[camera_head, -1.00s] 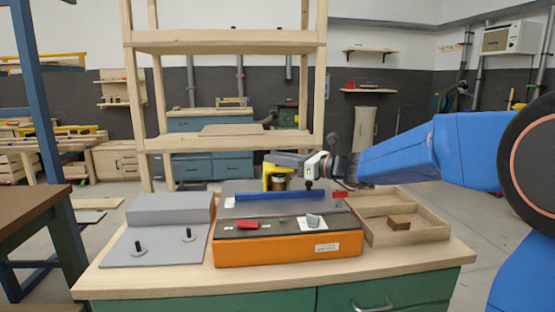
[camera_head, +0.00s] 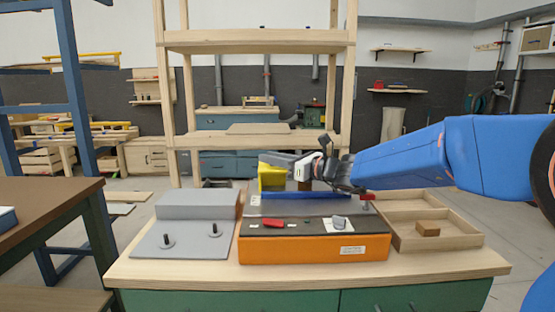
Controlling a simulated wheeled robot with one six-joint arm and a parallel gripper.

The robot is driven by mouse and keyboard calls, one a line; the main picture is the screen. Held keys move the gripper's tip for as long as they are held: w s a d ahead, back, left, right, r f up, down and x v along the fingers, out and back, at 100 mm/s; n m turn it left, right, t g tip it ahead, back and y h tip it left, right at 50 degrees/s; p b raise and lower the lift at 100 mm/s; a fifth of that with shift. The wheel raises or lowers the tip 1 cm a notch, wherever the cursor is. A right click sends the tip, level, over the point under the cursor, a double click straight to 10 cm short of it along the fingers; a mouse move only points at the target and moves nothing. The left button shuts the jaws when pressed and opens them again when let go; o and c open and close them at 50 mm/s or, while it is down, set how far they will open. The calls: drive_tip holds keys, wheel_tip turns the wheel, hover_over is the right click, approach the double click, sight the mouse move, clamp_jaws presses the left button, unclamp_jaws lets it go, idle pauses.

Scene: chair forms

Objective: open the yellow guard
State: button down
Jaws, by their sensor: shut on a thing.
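The yellow guard (camera_head: 271,178) stands at the back of an orange machine (camera_head: 315,249) on the workbench. My gripper (camera_head: 274,160) reaches in from the right and is shut at the guard's upper edge. The fingertips are small and partly hidden against the guard. A brown cylinder-like part (camera_head: 305,185) shows just right of the guard, below my gripper. A blue bar (camera_head: 304,195) runs across the machine in front of the guard.
A red switch (camera_head: 273,223) and a grey knob (camera_head: 340,222) sit on the machine's front panel. A grey fixture with two black pegs (camera_head: 192,240) stands at left. A wooden tray (camera_head: 468,236) with a small block (camera_head: 427,229) is at right. A wooden shelf frame (camera_head: 343,100) rises behind.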

drive_tip(key=c, duration=1.6)
unclamp_jaws()
drive_tip(key=v, duration=1.7)
drive_tip(key=shift+s+d, duration=0.15)
